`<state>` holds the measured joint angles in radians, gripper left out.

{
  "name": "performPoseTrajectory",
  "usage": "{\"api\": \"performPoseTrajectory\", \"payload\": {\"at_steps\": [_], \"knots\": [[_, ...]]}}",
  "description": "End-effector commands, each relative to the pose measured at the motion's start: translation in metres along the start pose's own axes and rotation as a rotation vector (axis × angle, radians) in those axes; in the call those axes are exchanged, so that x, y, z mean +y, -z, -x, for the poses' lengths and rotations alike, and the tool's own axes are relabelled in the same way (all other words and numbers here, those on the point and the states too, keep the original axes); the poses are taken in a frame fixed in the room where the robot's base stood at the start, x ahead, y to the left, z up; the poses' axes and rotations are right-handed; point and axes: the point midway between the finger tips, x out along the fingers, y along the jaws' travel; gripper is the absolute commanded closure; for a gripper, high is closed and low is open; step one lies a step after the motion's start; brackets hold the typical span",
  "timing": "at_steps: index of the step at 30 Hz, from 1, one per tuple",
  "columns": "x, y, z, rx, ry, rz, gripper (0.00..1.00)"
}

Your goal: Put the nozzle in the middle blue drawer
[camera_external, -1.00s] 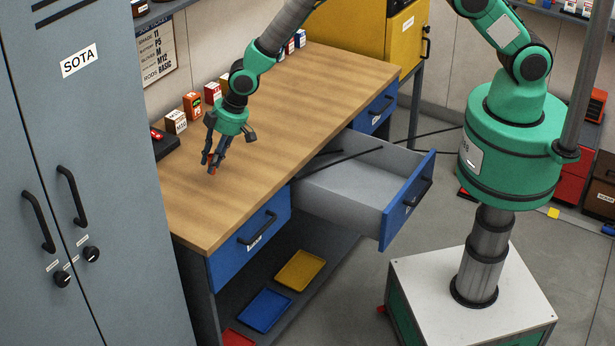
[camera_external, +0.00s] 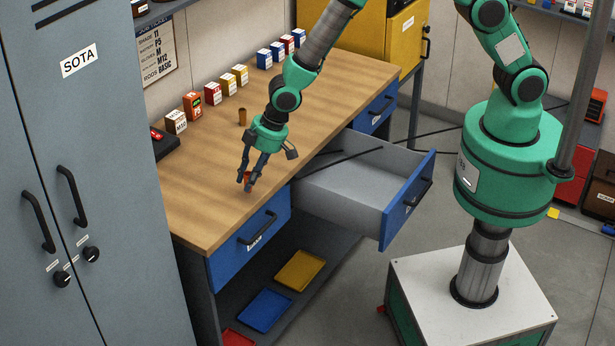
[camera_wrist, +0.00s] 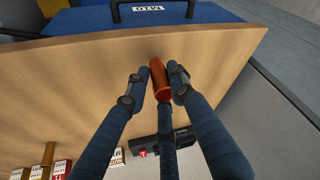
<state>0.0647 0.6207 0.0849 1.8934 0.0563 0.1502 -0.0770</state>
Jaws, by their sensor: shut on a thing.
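My gripper (camera_external: 248,181) is shut on a small copper-coloured nozzle (camera_wrist: 159,79), which is held between the fingertips above the front part of the wooden bench top. In the outside view the nozzle shows only as a small reddish bit (camera_external: 247,176) between the fingers. The middle blue drawer (camera_external: 407,200) is pulled out, with a grey interior (camera_external: 345,185) that looks empty. My gripper is to the left of this open drawer. A brass-coloured cylinder (camera_external: 242,117) stands on the bench behind my gripper.
The wooden bench (camera_external: 190,205) has several small boxes (camera_external: 213,93) along the wall and a dark device (camera_external: 165,142) at its left. The left blue drawer (camera_external: 250,240) is closed, as is the far blue drawer (camera_external: 377,112). A grey locker (camera_external: 90,180) stands at left.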

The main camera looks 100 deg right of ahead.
Motion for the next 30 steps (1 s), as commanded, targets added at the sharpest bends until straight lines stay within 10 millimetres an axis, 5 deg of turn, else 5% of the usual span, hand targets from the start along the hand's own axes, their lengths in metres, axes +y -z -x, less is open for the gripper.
{"api": "performPoseTrajectory", "payload": {"at_steps": [3,14,30], "knots": [[-0.013,-0.032,-0.004,-0.001,0.005,0.012,1.0],[-0.029,-0.099,-0.012,-0.001,0.01,0.024,1.0],[-0.033,-0.124,-0.014,0.0,0.01,0.03,1.0]]}}
